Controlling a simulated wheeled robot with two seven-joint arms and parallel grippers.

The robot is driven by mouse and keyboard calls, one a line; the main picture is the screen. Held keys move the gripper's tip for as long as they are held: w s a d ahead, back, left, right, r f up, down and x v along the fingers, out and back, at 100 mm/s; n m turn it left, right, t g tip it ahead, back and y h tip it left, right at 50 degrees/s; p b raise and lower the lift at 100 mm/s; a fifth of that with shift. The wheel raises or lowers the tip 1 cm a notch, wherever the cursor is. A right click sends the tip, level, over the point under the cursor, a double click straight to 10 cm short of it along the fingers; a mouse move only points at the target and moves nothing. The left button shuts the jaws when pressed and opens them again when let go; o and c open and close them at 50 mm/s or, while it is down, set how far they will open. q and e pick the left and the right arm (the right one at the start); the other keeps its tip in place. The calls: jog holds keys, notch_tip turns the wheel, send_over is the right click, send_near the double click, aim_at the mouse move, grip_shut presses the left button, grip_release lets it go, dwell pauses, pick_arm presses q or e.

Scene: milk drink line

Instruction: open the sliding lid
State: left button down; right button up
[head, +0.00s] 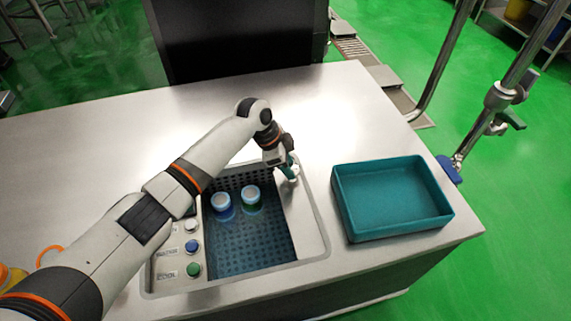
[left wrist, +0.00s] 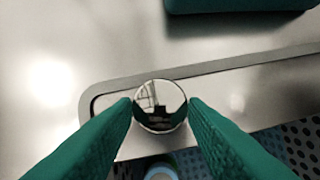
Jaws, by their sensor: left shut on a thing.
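The sliding lid (head: 304,221) is a plain metal panel at the right side of the recessed basin. The basin is open over most of its width and shows a dark blue perforated floor (head: 240,244). A round shiny knob (left wrist: 160,104) stands on the lid, seen close up in the left wrist view. My left gripper (head: 291,172) is at the lid's far end, with its green fingers (left wrist: 160,110) closed on both sides of the knob. In the head view the fingers mostly hide the knob. My right gripper is not in view.
An empty teal bin (head: 391,197) stands to the right. The counter behind the basin is clear.

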pick_arm(q)
jog(key=c, duration=0.9)
grip_release()
jog(key=shift+o, duration=0.2)
jog(key=v, duration=1.2)
jog(key=shift+p, duration=0.35)
